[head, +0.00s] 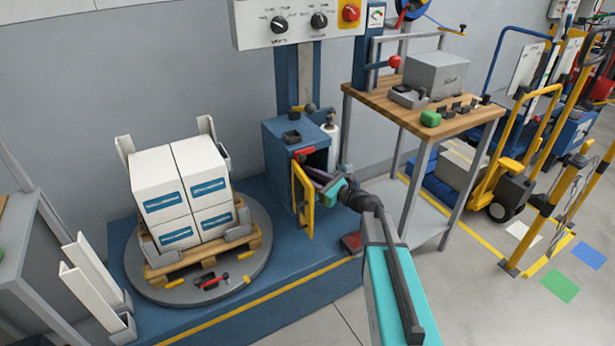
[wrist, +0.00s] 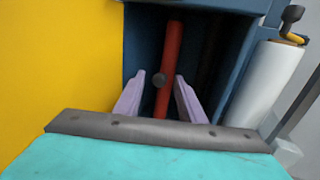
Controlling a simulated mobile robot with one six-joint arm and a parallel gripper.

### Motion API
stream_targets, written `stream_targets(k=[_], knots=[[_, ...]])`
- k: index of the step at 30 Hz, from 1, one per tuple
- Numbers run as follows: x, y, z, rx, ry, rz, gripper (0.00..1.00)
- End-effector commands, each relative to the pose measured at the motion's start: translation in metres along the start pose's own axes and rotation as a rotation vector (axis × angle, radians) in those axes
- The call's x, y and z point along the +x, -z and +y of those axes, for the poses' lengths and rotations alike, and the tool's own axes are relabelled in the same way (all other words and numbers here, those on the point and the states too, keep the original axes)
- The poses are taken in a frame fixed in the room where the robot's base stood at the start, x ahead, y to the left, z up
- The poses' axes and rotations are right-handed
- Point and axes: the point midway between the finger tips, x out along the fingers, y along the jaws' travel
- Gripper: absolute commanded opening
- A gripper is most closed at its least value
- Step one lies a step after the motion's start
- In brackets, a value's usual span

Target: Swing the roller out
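A blue cabinet (head: 284,150) has its yellow door (head: 303,197) swung open; the door fills the left of the wrist view (wrist: 60,75). My gripper (head: 318,177) is at the cabinet opening beside the door. I cannot tell how deep the fingertips reach. No contact with the knob is visible.
A white film roll (head: 331,146) stands upright right of the cabinet. A turntable (head: 190,290) with a pallet of white boxes (head: 186,190) is to the left. A wooden-topped workbench (head: 400,105) stands close on the right.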

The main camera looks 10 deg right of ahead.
Motion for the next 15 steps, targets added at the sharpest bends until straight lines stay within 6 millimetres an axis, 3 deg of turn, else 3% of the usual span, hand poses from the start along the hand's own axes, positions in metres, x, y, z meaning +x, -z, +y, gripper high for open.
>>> stream_targets(k=[8,15], knots=[[0.0004,-0.0002,-0.0002,0.0,0.0,0.0,0.36],[0.0001,-0.0002,-0.0004,0.0,0.0,0.0,0.0]])
